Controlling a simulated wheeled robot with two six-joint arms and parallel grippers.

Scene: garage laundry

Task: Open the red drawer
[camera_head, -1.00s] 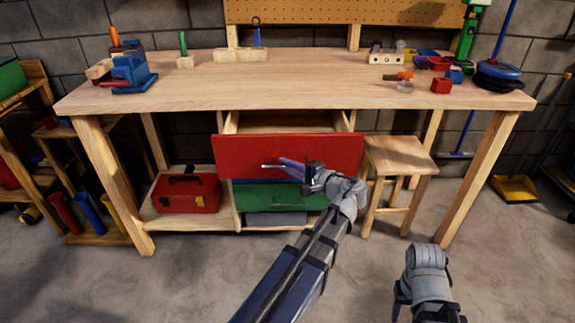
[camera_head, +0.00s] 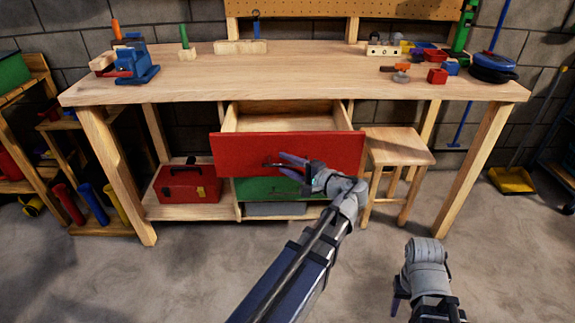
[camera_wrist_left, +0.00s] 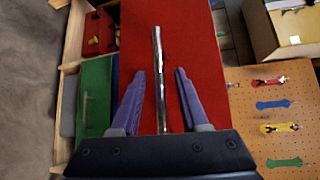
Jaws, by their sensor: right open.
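The red drawer (camera_head: 240,155) under the workbench stands pulled out, with its pale wooden inside showing behind the red front. Its metal bar handle (camera_wrist_left: 157,60) runs between the two purple fingers of my left gripper (camera_wrist_left: 160,75) in the left wrist view. Gaps show on both sides of the bar, so the fingers are apart around it, not clamped. In the head view my left gripper (camera_head: 281,164) is in front of the middle of the drawer front. My right gripper (camera_head: 398,303) is low at the lower right, partly hidden by its own wrist, away from the drawer.
A green drawer (camera_head: 260,187) is below the red one. A wooden stool (camera_head: 398,147) stands close to the right of the red drawer. A red toolbox (camera_head: 188,186) sits on the lower shelf at left. The floor in front is clear.

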